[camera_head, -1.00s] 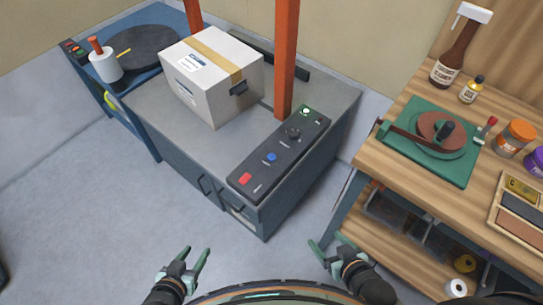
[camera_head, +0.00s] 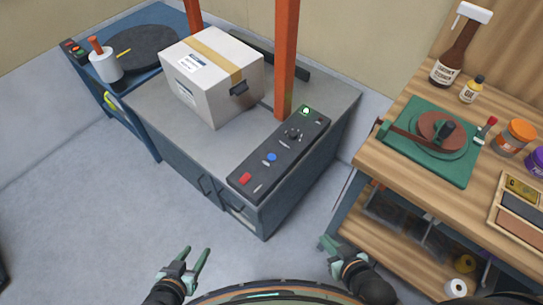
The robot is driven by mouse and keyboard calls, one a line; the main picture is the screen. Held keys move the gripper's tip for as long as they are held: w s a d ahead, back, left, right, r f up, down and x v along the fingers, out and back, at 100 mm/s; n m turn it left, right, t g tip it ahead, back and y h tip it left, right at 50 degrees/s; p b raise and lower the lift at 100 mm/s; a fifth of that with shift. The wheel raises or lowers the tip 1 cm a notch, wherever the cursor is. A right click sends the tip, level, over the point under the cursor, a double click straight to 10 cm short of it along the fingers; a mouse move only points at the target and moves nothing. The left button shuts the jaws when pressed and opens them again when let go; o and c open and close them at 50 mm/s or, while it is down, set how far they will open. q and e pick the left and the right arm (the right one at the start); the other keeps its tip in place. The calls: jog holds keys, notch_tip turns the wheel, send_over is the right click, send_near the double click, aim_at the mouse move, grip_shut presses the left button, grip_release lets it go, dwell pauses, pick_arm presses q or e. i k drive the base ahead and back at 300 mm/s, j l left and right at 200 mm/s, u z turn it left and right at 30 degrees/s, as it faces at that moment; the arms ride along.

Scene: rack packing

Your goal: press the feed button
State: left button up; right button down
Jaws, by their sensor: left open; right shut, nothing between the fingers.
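A dark control panel (camera_head: 268,168) lies along the front right edge of a grey machine top. It carries a red button (camera_head: 245,179), a blue button (camera_head: 272,157), a black knob (camera_head: 293,134) and a green-lit button (camera_head: 306,111). Its labels are too small to read, so I cannot tell which is the feed button. My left gripper (camera_head: 197,251) is open and empty over the floor, low and in front of the machine. My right gripper (camera_head: 326,241) is shut and empty, low and to the right of the panel's near end. Neither touches the panel.
A taped cardboard box (camera_head: 212,82) sits on the machine top (camera_head: 150,98), beside orange uprights (camera_head: 286,60). A wooden bench (camera_head: 395,176) with a green turntable tool, bottles and jars stands at right. A blue stand (camera_head: 165,38) with a black disc is at back left. The front-left floor is clear.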

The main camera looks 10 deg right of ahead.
aim_at(270, 157)
jog(key=i+j+z, duration=0.4)
jog(key=j, duration=0.15)
jog(key=i+j+z, duration=0.2)
jog(key=j, duration=0.15)
jog(key=j+z, duration=0.15)
jog(key=j, duration=0.2)
jog(key=i+j+z, duration=0.2)
jog(key=j, duration=0.15)
